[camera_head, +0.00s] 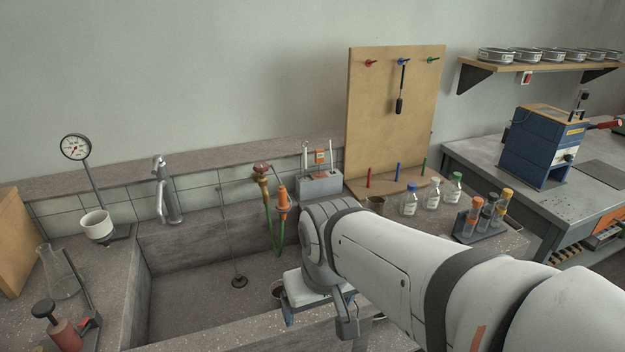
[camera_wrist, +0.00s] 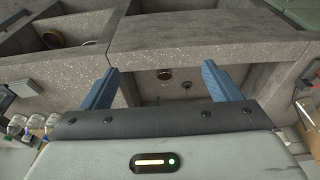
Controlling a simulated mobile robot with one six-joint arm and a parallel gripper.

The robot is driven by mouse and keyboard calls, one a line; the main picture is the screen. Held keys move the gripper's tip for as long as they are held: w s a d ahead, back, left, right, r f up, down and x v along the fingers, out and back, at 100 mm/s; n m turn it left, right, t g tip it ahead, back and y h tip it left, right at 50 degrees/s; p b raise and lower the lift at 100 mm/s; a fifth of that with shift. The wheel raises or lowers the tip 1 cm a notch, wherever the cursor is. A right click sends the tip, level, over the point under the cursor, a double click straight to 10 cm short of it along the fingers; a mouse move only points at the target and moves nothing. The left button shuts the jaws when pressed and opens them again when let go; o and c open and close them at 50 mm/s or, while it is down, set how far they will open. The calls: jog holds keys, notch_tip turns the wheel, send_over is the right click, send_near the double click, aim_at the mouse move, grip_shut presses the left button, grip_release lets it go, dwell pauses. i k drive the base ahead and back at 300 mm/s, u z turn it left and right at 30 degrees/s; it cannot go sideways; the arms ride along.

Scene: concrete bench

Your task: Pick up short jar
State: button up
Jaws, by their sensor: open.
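A small dark, round jar-like vessel (camera_head: 277,291) shows beside my gripper in the head view, partly hidden by it. My gripper (camera_head: 320,312) points down near the sink's front edge, with its blue fingers apart. In the wrist view the fingers (camera_wrist: 160,68) are spread with nothing held between them. Another brown pot (camera_head: 376,204) stands on the bench below the board. I cannot tell for certain which of these is the short jar.
The stone sink (camera_head: 190,300) has high walls around my gripper. Orange-and-green hose taps (camera_head: 282,205) and a steel faucet (camera_head: 168,190) rise behind it. Capped bottles (camera_head: 409,201) and a tube rack (camera_head: 482,230) stand on the right. A glass flask (camera_head: 60,277) is at left.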

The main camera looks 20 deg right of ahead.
aim_at(376, 201)
jog(key=k, duration=1.1)
jog(key=z, duration=0.5)
jog(key=i, duration=1.6)
jog(key=u, duration=0.1)
